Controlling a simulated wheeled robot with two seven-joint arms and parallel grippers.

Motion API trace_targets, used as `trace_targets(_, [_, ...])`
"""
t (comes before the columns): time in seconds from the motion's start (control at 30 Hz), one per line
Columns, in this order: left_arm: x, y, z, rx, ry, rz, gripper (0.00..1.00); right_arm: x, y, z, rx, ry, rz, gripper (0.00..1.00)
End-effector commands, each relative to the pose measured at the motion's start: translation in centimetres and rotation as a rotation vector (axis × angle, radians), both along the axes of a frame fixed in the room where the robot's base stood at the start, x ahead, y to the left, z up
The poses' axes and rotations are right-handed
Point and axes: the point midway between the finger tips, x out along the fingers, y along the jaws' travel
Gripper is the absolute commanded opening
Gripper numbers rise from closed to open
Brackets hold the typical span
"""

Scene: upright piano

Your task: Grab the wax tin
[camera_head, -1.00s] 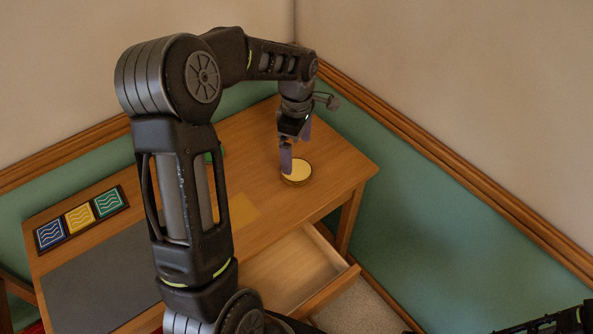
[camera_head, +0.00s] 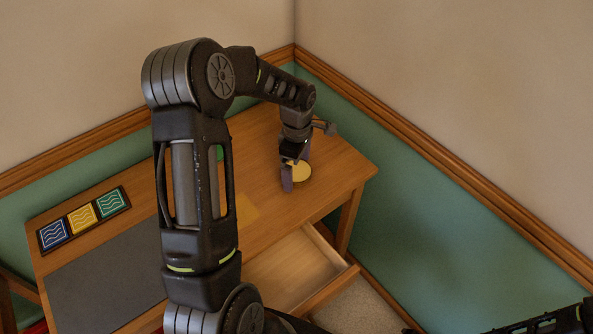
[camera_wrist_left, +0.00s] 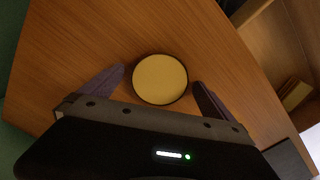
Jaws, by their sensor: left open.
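The wax tin (camera_head: 300,172) is a low round tin with a yellow top, standing on the wooden desk near its right end. In the left wrist view the tin (camera_wrist_left: 160,79) lies ahead of and between my two spread fingertips. My left gripper (camera_head: 296,170) is open and points down at the tin, its fingers to either side of it; it also shows in the left wrist view (camera_wrist_left: 158,80). In the head view the near finger and wrist hide part of the tin. My right gripper does not show.
The wooden desk (camera_head: 262,150) has an open, pulled-out drawer (camera_head: 298,272) at its front. A rack with blue, yellow and green wave tiles (camera_head: 83,218) lies at the left, beside a dark grey mat (camera_head: 105,275). Walls close off the back and right.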

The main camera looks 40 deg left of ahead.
Motion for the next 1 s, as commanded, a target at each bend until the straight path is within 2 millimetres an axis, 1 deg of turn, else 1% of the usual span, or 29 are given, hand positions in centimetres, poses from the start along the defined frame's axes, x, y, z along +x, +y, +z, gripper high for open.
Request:
trace_targets(0.53, [0.01,0.02,0.04,0.000,0.000,0.000,1.00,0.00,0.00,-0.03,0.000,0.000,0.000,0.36])
trace_targets(1.0, [0.01,0.02,0.05,0.000,0.000,0.000,0.62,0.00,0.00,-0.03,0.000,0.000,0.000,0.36])
